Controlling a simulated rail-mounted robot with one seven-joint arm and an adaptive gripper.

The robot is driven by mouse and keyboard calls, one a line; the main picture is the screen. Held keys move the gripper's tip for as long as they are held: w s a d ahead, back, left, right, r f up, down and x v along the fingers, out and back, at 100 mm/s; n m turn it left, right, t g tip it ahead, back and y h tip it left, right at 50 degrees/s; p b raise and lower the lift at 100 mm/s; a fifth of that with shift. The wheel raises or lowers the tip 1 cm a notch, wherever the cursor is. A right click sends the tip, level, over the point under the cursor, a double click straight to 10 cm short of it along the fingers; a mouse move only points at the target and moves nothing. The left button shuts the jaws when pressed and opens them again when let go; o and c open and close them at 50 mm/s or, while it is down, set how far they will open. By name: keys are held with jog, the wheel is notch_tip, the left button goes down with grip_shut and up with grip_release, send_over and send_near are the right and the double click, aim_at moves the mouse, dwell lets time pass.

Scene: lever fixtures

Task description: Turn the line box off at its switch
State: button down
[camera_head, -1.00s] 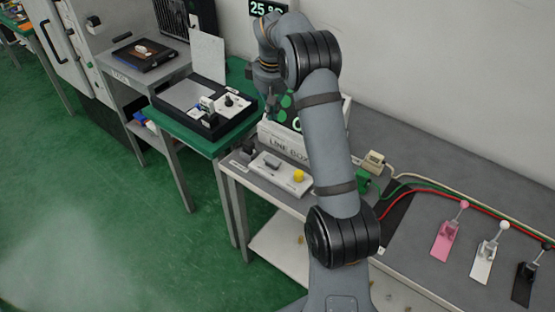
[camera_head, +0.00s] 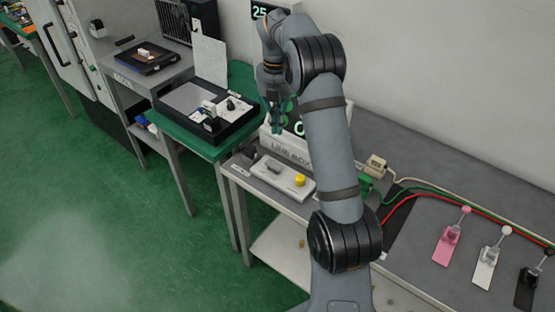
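The line box (camera_head: 290,149) is a pale box with "LINE BOX" lettering on its front, on the grey bench; its dark green-dotted display is partly hidden by my arm. A white plate (camera_head: 284,178) lies in front of it with a grey switch-like piece (camera_head: 274,168) and a yellow knob (camera_head: 299,181). I cannot tell which way the switch is set. My gripper (camera_head: 277,128) points down above the left end of the line box, apart from the plate. Its fingers are small and dark here, so I cannot tell whether it is open.
A green table (camera_head: 173,119) at left holds a black tray (camera_head: 208,111) with small devices.

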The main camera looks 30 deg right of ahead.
aim_at(278, 167)
jog(key=shift+f, duration=0.1)
notch_tip(278, 167, down, 14)
jog(key=shift+s+r+b, duration=0.1)
jog(key=shift+b, duration=0.25)
dwell(0.4)
jog(key=shift+s+d+f, duration=0.1)
jog(key=shift+s+f, duration=0.05)
jog(key=shift+f, duration=0.3)
jog(key=shift+r, duration=0.1)
